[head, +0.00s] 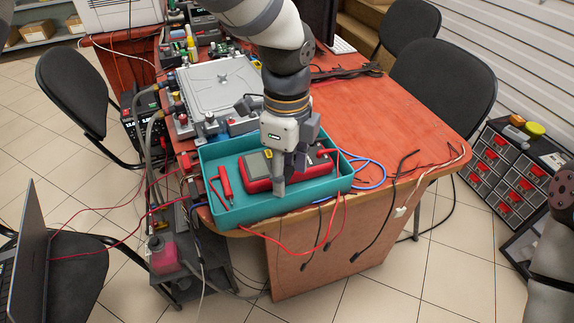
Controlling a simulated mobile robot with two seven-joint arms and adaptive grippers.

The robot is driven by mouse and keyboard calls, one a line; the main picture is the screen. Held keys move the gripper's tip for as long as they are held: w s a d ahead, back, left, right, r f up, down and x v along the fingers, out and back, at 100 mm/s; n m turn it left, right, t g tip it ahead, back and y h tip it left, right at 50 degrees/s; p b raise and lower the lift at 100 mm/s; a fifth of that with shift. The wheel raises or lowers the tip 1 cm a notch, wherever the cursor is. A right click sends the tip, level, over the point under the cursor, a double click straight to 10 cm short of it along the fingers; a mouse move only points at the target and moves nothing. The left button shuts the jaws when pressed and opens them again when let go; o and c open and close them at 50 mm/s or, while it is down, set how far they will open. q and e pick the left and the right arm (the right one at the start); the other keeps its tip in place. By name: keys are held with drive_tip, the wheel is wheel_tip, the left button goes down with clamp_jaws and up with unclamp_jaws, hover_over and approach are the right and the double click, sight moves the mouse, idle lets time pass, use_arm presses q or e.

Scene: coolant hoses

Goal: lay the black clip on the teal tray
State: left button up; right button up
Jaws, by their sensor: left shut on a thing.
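The teal tray (225,150) stands on the front left corner of the red table. A red and grey meter (257,170) and a red probe (224,184) lie in it. My right gripper is not in view; only part of my right arm shows at the right edge.
Red, blue and black leads (368,172) run around the tray and over the table's front edge. A grey metal unit with hoses (218,84) stands behind the tray. The red table top (405,120) is mostly clear to the right. A drawer cabinet (508,170) stands on the floor.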

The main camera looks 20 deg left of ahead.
sight(287, 176)
use_arm(q)
drive_tip(key=o, duration=0.9)
drive_tip(key=shift+c, duration=0.2)
wheel_tip(287, 176, up, 13)
drive_tip(key=shift+p, duration=0.35)
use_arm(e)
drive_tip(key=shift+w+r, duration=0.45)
